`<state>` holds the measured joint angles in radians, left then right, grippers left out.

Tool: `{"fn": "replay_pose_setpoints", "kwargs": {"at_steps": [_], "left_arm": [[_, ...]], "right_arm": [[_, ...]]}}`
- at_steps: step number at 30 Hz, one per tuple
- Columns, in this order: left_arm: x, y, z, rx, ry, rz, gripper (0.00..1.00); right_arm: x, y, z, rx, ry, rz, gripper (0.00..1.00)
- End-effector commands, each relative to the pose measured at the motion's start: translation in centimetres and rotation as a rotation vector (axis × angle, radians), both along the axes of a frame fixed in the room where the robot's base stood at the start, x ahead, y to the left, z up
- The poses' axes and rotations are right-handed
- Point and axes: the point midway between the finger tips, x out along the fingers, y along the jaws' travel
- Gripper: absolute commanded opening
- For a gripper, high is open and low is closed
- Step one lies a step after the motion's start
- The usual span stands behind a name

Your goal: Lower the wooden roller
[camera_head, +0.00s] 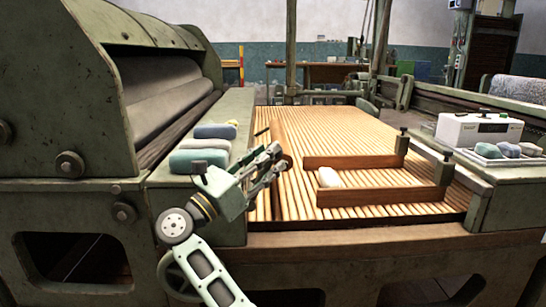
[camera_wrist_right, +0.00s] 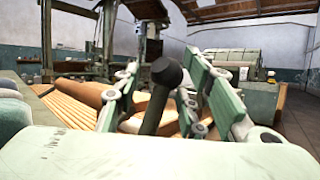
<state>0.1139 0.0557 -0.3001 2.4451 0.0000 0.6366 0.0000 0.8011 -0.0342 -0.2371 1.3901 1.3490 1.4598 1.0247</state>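The wooden roller (camera_head: 278,138) is a brown cylinder at the left side of the slatted lattice apron (camera_head: 340,130), beside the green machine. Its near end is close to my right gripper (camera_head: 272,163), which partly hides it. In the right wrist view the roller (camera_wrist_right: 88,93) shows behind the left finger. A dark rod with a rounded end (camera_wrist_right: 158,100) stands between the fingers of my right gripper (camera_wrist_right: 165,85). The fingers are spread, with gaps visible beside the rod. How the rod joins the roller is hidden. My left gripper is not in view.
Soft blue and grey bundles (camera_head: 199,160) rest on the machine's left ledge. A white scale (camera_head: 478,130) and a tray of bundles stand at right. The apron's far middle is clear.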

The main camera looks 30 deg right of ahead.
Motion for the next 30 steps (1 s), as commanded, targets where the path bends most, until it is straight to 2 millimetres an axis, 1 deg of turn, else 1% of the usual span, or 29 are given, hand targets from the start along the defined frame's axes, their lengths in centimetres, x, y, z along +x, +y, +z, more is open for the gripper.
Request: {"fn": "replay_pose_setpoints", "kwargs": {"at_steps": [1, 3, 6, 15, 17, 28, 30], "left_arm": [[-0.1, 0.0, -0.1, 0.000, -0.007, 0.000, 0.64], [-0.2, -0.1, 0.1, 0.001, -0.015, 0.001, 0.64], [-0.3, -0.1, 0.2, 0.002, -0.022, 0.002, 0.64], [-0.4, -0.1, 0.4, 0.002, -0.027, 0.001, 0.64], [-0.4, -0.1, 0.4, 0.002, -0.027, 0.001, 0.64], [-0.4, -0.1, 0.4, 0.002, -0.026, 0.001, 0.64], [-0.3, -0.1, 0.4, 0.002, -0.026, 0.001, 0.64]], "right_arm": [[0.1, -0.7, 0.1, -0.001, -0.002, -0.003, 0.38], [0.2, -1.4, 0.5, -0.001, -0.003, -0.001, 0.38], [0.3, -2.1, 0.8, -0.001, 0.000, 0.000, 0.38], [0.4, -2.3, 1.0, -0.001, 0.001, 0.000, 0.38], [0.4, -2.3, 1.0, -0.001, 0.001, 0.000, 0.33], [0.5, -2.3, 0.9, -0.002, 0.003, 0.004, 0.01], [0.5, -2.3, 0.9, -0.002, 0.004, 0.003, 0.00]]}}
